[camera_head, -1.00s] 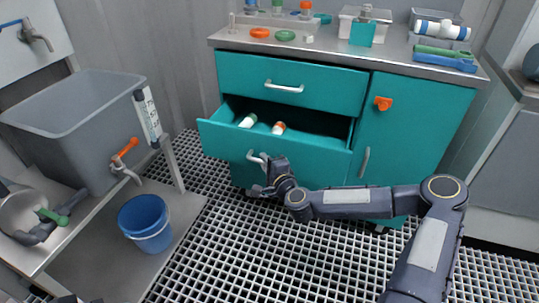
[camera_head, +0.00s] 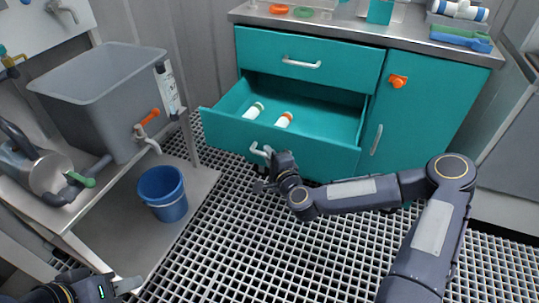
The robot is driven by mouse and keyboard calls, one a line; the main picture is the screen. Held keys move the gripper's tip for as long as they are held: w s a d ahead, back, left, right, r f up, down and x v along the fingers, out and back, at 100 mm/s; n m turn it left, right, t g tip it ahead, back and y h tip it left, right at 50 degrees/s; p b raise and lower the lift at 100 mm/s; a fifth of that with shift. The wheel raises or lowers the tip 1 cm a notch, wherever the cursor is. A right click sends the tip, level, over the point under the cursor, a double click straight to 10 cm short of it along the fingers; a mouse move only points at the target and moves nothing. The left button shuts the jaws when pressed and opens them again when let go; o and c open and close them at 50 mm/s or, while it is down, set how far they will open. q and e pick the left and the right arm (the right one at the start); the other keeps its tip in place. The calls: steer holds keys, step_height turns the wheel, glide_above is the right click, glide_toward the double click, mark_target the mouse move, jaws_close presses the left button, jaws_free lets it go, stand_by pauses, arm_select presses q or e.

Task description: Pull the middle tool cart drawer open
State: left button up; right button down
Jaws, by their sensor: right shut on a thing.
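The middle drawer (camera_head: 280,138) of the teal tool cart (camera_head: 425,110) stands pulled well out, and its inside shows. Two white cylinders lie in it, one with a green end (camera_head: 254,110) and one with an orange end (camera_head: 284,119). My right gripper (camera_head: 264,157) is at the drawer's front and shut on its pale handle (camera_head: 257,149). My arm partly hides the grip. My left gripper (camera_head: 126,286) is low at the left edge, far from the cart; its jaw gap is not clear.
The upper drawer (camera_head: 310,59) is shut. A blue bucket (camera_head: 163,194) and a bench with a grey tank (camera_head: 100,92) stand to the left. The grating floor (camera_head: 290,255) in front of the cart is clear.

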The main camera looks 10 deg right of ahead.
steer(key=c, duration=1.7)
jaws_free()
steer(key=shift+d, duration=0.1)
steer(key=p+v, duration=0.1)
steer(key=v, duration=0.7)
steer(key=shift+p, duration=0.3)
